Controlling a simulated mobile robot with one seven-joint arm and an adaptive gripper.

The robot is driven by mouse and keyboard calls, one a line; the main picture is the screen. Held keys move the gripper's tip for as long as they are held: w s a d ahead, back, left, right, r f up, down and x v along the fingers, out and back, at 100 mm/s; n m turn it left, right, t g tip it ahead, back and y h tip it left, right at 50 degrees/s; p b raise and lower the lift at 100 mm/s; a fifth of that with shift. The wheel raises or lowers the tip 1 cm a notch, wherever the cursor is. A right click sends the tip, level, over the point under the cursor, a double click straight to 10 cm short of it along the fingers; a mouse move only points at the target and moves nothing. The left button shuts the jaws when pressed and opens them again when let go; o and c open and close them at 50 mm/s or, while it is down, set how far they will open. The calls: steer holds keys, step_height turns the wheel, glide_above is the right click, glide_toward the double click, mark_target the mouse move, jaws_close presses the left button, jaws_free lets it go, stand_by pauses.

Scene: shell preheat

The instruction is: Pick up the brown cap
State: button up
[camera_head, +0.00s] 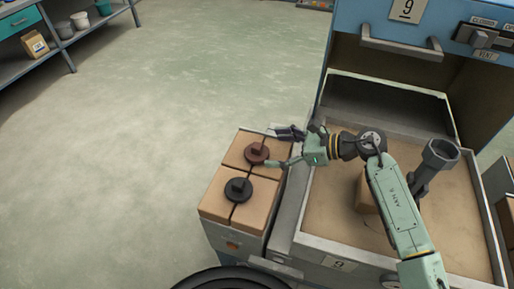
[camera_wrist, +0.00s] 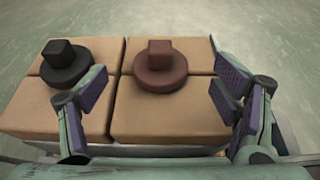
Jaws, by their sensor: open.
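The brown cap (camera_head: 256,153) is a reddish-brown disc with a square knob. It lies on the tan block top at the far right of a small stand, and it also shows in the wrist view (camera_wrist: 160,72). My gripper (camera_head: 277,148) is open beside the cap on its right in the head view. In the wrist view my gripper's fingers (camera_wrist: 158,90) are spread wide, one to each side of the cap and apart from it. A black cap (camera_head: 238,190) of the same shape lies on the near blocks; in the wrist view it is left of the brown cap (camera_wrist: 66,66).
The stand (camera_head: 222,236) has a top of several tan blocks. To its right is a sandy tray (camera_head: 330,206) with a box (camera_head: 366,194) in it, below a blue cabinet (camera_head: 462,60) with handle. Shelves (camera_head: 66,48) stand far left. The floor (camera_head: 150,130) left is clear.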

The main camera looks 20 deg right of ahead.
mark_target(259, 146)
steer(key=p+x, duration=0.1)
steer(key=x, duration=0.1)
steer(key=p+x, duration=0.1)
steer(key=r+p+x, duration=0.1)
steer(key=x, duration=0.1)
steer(key=shift+w+a+f, duration=0.15)
steer(key=shift+w+a, duration=0.15)
steer(key=shift+a, duration=0.15)
steer(key=shift+w+a+f, duration=0.1)
steer(key=shift+f, duration=0.15)
steer(key=shift+c, duration=0.3)
steer(key=c, duration=1.6)
